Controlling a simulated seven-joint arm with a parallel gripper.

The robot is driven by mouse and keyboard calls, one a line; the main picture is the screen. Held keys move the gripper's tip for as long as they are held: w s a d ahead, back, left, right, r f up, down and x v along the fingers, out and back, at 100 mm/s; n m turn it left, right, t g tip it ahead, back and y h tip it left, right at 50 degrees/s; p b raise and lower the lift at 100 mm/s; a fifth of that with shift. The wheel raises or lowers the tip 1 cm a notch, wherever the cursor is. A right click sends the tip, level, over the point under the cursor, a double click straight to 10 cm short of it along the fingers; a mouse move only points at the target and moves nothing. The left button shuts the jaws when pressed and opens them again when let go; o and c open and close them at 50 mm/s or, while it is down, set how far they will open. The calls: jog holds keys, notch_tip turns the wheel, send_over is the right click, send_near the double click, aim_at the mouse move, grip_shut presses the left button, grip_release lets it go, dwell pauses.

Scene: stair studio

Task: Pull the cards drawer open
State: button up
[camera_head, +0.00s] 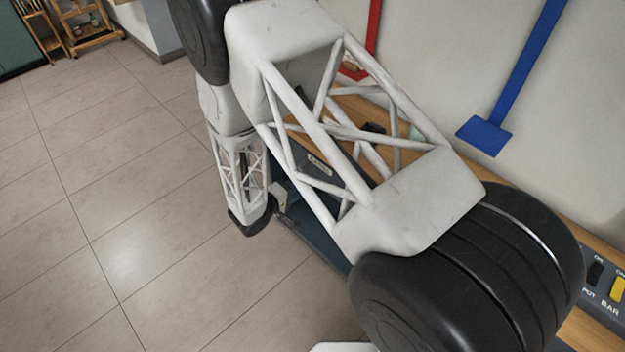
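A dark blue cabinet front (336,254) stands under a wooden top, largely hidden behind my arm. A small pale label (319,164) shows on it through the arm's lattice, but its lettering is too small to read. I cannot tell which part of the front is the cards drawer, or how far any drawer is out. My gripper (284,212) shows only as a small grey piece beside the dark wrist, close to the cabinet front. Its fingers are not clear, and I cannot tell whether it touches a handle.
The wooden top (350,104) carries a small dark object (374,128). A panel with switches (598,283) sits at the right. Red (373,28) and blue (522,75) bars stand against the wall. The tiled floor (130,200) at left is clear; a wooden rack (90,32) stands far back.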

jog(key=shift+w+d, duration=0.1)
jog(key=shift+x, duration=3.75)
grip_shut()
